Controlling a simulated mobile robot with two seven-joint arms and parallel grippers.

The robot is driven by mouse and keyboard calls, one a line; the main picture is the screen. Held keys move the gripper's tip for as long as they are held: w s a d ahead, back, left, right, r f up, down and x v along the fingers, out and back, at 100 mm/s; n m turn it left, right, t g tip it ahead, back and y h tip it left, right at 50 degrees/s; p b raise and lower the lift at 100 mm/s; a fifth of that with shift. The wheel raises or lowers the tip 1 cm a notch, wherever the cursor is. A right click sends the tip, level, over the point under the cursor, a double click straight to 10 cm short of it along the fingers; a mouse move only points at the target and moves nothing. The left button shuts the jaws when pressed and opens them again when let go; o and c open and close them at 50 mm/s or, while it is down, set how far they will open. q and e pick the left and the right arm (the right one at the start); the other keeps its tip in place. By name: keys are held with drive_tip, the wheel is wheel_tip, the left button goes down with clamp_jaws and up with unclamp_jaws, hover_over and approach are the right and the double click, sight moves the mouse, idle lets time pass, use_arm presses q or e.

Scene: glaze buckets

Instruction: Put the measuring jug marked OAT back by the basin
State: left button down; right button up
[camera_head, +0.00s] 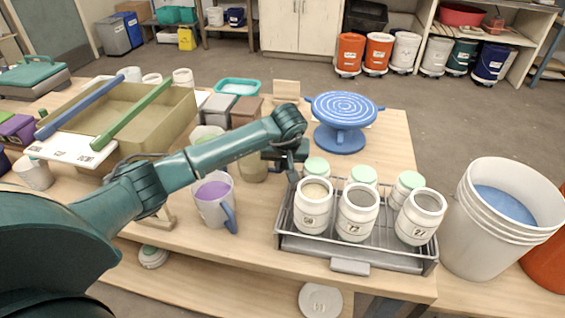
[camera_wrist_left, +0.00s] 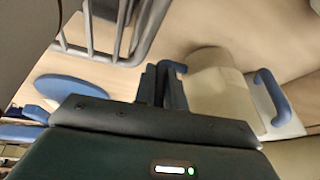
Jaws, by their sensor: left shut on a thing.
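My left gripper (camera_head: 284,160) is at the left side of the wire rack, with its fingertips partly hidden in the head view. In the left wrist view its fingers (camera_wrist_left: 163,84) are shut at the blue handle of a pale jug (camera_wrist_left: 215,85). A tan-filled jug (camera_head: 252,170) shows partly behind my arm in the head view, beside the gripper. No OAT mark can be read, and I cannot tell whether the held jug touches the table. Another jug, with purple content (camera_head: 213,190) and a blue handle, stands left of it. A large tan basin (camera_head: 172,112) stands at the back left.
The wire rack (camera_head: 350,266) holds several white jars with numbers and green lids close by on the right. A blue banding wheel (camera_head: 342,135) stands behind it. A white bucket (camera_head: 487,250) is at the right. Small containers crowd the table beside the basin.

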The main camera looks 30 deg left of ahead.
use_arm(q)
drive_tip(key=shift+f, duration=0.1)
drive_tip(key=c, duration=1.5)
unclamp_jaws()
drive_tip(key=shift+o, duration=0.2)
drive_tip(key=shift+r, duration=0.3)
drive_tip(key=v, duration=1.1)
drive_tip(key=shift+s+r, duration=0.15)
drive_tip(key=shift+r, duration=0.15)
drive_tip(key=shift+d, duration=0.15)
